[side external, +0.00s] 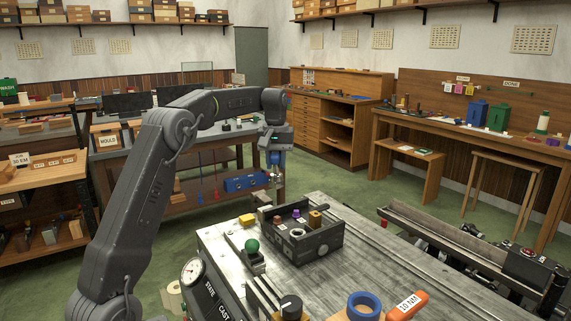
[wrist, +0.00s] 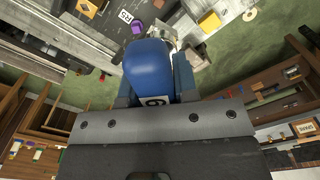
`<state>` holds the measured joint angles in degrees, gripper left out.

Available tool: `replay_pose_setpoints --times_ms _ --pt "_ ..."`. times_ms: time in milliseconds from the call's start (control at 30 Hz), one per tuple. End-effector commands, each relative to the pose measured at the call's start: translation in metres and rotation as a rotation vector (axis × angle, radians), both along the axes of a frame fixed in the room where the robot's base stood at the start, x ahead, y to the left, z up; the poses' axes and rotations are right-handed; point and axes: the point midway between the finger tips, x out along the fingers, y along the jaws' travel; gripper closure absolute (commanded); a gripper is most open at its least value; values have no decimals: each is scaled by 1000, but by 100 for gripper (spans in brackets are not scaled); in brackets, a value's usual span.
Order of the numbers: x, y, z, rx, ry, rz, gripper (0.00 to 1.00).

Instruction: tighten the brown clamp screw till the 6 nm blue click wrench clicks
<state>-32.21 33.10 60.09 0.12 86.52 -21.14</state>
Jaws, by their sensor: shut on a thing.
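The blue click wrench (wrist: 150,70) fills the middle of the wrist view, with part of a label showing on its rounded handle. My gripper (side external: 275,150) is shut on it, and in the side view the wrench (side external: 275,159) hangs below the gripper in the air, behind the metal table. The brown clamp screw (side external: 278,220) appears as a small brown block top at the left part of the dark open box (side external: 322,248). The wrench is up and behind the box, apart from the screw. I cannot make out the brown screw in the wrist view.
An orange wrench marked 10 NM (side external: 408,306) and a blue ring (side external: 363,305) are at the front.

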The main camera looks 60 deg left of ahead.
Motion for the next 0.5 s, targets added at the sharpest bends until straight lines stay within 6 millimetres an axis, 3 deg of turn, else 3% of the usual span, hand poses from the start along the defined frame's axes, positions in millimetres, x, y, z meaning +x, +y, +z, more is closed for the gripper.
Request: replay_pose_setpoints --times_ms 233,500 --pt "0 -3 -34 -2 1 -6 100" --pt "0 -3 -40 -1 -1 -7 100"
